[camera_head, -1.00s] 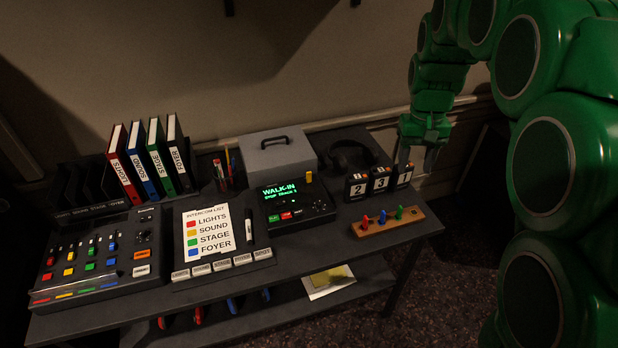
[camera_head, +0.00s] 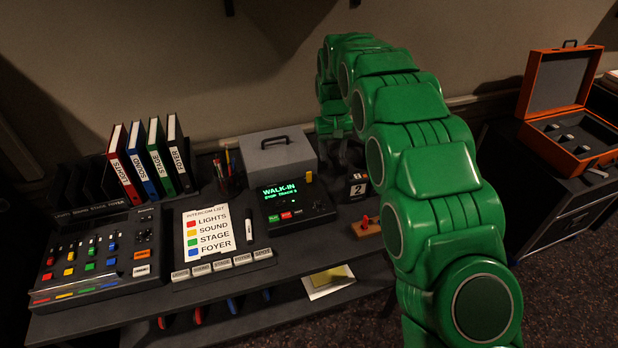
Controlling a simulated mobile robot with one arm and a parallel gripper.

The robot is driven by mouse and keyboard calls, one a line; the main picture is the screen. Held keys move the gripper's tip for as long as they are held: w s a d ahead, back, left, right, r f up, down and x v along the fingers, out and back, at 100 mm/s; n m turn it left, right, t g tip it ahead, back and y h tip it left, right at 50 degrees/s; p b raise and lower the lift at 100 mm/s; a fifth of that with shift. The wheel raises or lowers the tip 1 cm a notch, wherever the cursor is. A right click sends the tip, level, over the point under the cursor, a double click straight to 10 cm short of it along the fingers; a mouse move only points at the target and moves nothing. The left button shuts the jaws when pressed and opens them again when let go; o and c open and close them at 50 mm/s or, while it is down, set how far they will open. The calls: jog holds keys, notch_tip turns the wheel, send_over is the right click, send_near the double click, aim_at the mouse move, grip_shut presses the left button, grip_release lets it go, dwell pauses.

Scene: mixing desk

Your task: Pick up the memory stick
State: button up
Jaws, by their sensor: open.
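A small yellow stick (camera_head: 308,177), which looks like a memory stick, stands upright at the back right corner of the black player (camera_head: 305,212). The player's green screen reads WALK-IN. A wooden block (camera_head: 366,231) to the right holds a red upright piece (camera_head: 365,221); my arm hides the rest of the block. My gripper (camera_head: 343,160) points down behind and to the right of the yellow stick, between the grey box and the numbered blocks. It is open and apart from the stick; its fingertips are dark and hard to make out.
A grey box (camera_head: 276,157) with a handle stands behind the player. A numbered block (camera_head: 357,188) is close to my gripper. A pen cup (camera_head: 230,183), folders (camera_head: 150,165) and a control panel (camera_head: 100,260) fill the left. An orange open case (camera_head: 570,140) stands far right.

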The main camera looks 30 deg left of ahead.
send_over(309, 172)
notch_tip(309, 172, down, 4)
jog(key=shift+s+f+n, duration=0.1)
jog(key=shift+f+n, duration=0.4)
jog(key=shift+f, duration=3.9)
jog(key=shift+w, duration=0.2)
jog(key=shift+c, duration=0.5)
grip_shut()
